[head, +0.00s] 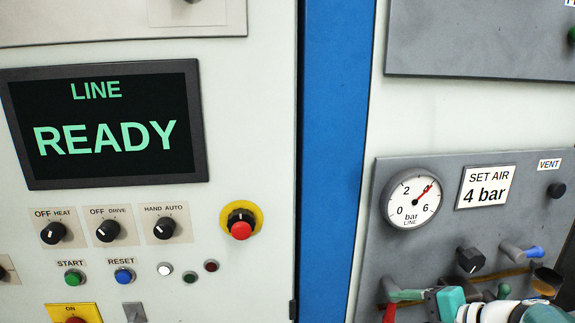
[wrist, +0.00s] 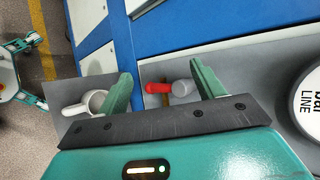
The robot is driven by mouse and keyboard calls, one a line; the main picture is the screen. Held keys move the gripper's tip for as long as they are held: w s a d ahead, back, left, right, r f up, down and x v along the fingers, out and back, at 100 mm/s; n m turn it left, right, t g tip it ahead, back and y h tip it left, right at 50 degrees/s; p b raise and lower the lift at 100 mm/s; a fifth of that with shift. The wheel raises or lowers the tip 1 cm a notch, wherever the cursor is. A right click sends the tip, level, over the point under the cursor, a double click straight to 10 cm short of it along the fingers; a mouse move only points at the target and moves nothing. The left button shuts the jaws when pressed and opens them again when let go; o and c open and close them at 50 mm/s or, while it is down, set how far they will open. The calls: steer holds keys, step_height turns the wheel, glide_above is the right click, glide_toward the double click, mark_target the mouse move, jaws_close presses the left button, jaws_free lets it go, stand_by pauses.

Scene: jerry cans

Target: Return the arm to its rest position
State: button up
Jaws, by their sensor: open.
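My gripper (wrist: 160,72) is open in the wrist view, its two green fingers apart in front of a grey panel. A red-handled valve lever (wrist: 158,88) with a grey hub shows between the fingers, and I see no grip on it. In the head view my arm enters at the lower right, with my gripper (head: 405,296) low before the air panel (head: 420,225). The red lever (head: 389,313) shows at the bottom edge there. Parts of the valves are hidden behind my arm.
A gauge (head: 413,199) reads about 4 bar beside a "SET AIR 4 bar" sign (head: 487,187). A blue-handled valve (head: 530,252) and black knob (head: 470,260) are close to my arm. At left, a screen (head: 104,124) reads "LINE READY". A pale handle (wrist: 85,103) lies left of my fingers.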

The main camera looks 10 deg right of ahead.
steer(key=s+a+n+g+h, duration=0.3)
steer(key=s+a+n+h, duration=0.3)
steer(key=a+n, duration=0.4)
steer(key=s+n, duration=0.1)
steer(key=n, duration=0.3)
steer(key=shift+a+g+h, duration=0.3)
steer(key=shift+a+h, duration=0.1)
steer(key=shift+s+d, duration=0.1)
steer(key=shift+d, duration=0.05)
stand_by(0.5)
